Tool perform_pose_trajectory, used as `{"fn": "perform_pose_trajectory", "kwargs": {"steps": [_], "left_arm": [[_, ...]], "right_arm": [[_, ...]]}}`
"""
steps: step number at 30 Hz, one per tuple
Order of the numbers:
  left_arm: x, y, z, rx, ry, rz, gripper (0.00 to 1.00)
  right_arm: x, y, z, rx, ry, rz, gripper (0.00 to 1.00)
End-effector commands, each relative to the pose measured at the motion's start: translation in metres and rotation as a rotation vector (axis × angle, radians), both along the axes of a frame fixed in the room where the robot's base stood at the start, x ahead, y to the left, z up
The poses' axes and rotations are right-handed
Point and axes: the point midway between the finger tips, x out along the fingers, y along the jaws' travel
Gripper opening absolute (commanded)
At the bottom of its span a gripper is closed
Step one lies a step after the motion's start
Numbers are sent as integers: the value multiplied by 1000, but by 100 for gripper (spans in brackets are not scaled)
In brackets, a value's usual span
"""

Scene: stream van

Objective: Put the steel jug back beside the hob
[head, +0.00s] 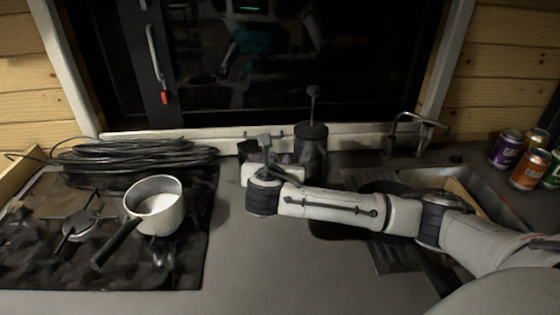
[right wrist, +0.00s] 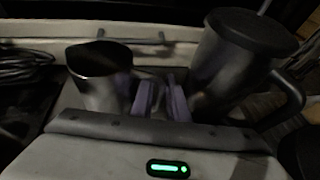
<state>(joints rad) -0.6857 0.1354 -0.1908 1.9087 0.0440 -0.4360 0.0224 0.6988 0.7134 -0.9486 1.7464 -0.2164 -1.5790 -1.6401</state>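The steel jug (right wrist: 98,78) is an open-topped metal cylinder left of my right fingers in the right wrist view. In the head view it shows only partly, as a dark shape (head: 248,149) behind my right gripper (head: 264,150). In the wrist view the two purple-grey fingers (right wrist: 162,98) point at the narrow space between the jug and a dark plunger pot (head: 312,145). The fingers are close together; whether the jug's handle is between them is unclear. The black hob (head: 150,262) is at the left of the counter. My left gripper is out of view.
A saucepan (head: 163,219) with white contents stands on the hob, its handle toward the front. Coiled black cable (head: 135,157) lies behind it. A sink (head: 490,198) and several cans (head: 528,172) are at the right. The counter (head: 255,262) between hob and arm is clear.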

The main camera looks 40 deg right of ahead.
Motion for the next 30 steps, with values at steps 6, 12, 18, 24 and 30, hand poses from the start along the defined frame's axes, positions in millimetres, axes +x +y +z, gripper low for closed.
{"fn": "perform_pose_trajectory", "kwargs": {"steps": [6, 12, 18, 24, 30], "left_arm": [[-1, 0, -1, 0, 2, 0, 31], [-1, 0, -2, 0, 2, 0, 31], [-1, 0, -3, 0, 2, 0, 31], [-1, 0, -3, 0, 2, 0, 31], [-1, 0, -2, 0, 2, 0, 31]], "right_arm": [[-2, 3, 6, 2, 0, 3, 14], [-24, 25, 19, 2, -2, 4, 14], [-44, 42, 30, 1, 1, 3, 14], [-51, 47, 34, 0, 0, 0, 14], [-51, 47, 34, -1, 1, 0, 14]]}}
